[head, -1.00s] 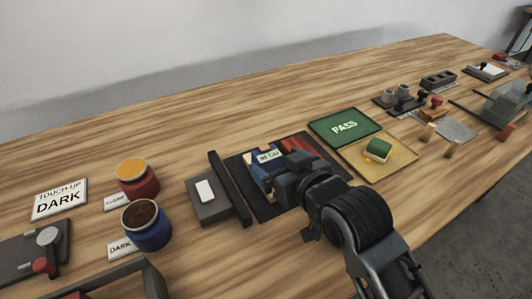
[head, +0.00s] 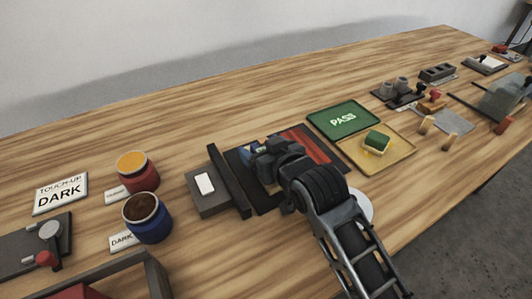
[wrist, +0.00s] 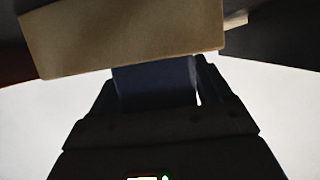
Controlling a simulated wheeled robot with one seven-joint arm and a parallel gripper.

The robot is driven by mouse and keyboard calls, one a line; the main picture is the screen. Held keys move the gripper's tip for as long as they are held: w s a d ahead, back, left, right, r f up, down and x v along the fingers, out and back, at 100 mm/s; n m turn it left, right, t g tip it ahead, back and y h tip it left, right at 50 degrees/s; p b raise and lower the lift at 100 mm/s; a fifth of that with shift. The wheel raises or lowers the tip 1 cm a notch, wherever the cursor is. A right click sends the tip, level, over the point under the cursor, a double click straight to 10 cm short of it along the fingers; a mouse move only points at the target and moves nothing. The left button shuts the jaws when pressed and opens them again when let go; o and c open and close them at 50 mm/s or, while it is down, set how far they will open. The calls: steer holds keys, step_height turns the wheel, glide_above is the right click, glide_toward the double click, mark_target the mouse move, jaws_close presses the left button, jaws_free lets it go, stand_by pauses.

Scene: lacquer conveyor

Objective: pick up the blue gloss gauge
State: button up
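The blue gloss gauge (head: 247,152) is mostly hidden by my gripper in the head view; a bit of blue shows at the left, over the dark mat. My gripper (head: 262,160) is low over the mat's left part, at the gauge. In the wrist view, a dark blue face (wrist: 155,84) shows in the middle, between dark gripper parts, below a tan block. The fingertips are not clear, so I cannot tell if they grip it.
A dark upright bar (head: 229,182) and grey block (head: 207,190) stand just left of the mat. Red-brown panels (head: 318,146) lie on the mat. The green PASS tray (head: 342,118) and yellow tray (head: 390,158) are to the right. Paint pots (head: 147,220) stand left.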

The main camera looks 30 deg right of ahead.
steer(key=c, duration=0.9)
steer(key=shift+r, duration=0.1)
steer(key=shift+c, duration=1)
